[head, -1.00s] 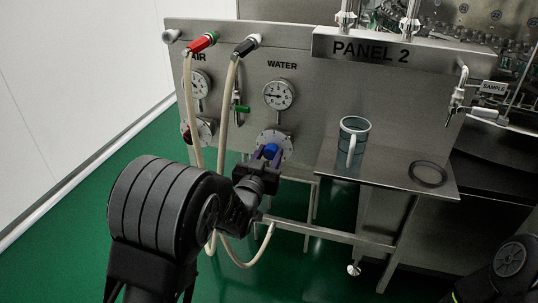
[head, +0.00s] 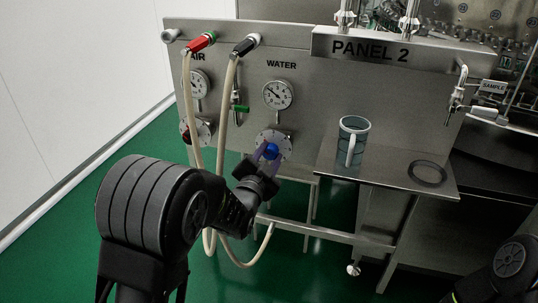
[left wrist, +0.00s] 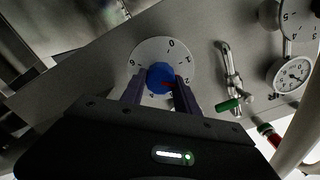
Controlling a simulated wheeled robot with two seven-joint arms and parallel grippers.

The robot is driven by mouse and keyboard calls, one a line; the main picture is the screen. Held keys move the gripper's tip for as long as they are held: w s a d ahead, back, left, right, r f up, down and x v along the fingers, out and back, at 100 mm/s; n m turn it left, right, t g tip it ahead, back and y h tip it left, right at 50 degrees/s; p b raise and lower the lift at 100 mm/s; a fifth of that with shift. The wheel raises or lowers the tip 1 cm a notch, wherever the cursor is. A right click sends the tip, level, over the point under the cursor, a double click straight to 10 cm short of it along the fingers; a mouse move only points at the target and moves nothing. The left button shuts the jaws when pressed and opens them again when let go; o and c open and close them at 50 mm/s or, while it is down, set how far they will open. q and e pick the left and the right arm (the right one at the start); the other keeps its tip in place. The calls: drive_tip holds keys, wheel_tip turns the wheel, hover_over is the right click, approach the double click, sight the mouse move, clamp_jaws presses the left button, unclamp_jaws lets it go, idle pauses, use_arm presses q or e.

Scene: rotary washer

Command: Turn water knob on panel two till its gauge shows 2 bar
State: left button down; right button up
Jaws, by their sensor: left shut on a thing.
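The blue water knob (head: 271,151) sits on a round pale dial plate on the metal panel, under the WATER label. My left gripper (head: 267,157) is shut on this knob, one finger on each side. The round white water gauge (head: 278,95) is above the knob in the head view. Its needle points to the upper left; the exact reading is too small to tell. My right gripper is out of view.
Two pale hoses (head: 230,110) hang just left of my gripper. A green-handled valve (head: 241,108) and the air gauge (head: 199,84) are to the left. A glass mug (head: 353,140) and a black ring (head: 427,173) stand on the shelf (head: 385,174) at right.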

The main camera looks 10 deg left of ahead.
use_arm(q)
drive_tip(key=shift+m, duration=0.6)
drive_tip(key=c, duration=0.9)
unclamp_jaws()
drive_tip(key=s+p, duration=0.1)
drive_tip(key=s, duration=0.6)
drive_tip(key=shift+s+a, duration=0.2)
drive_tip(key=shift+s, duration=0.2)
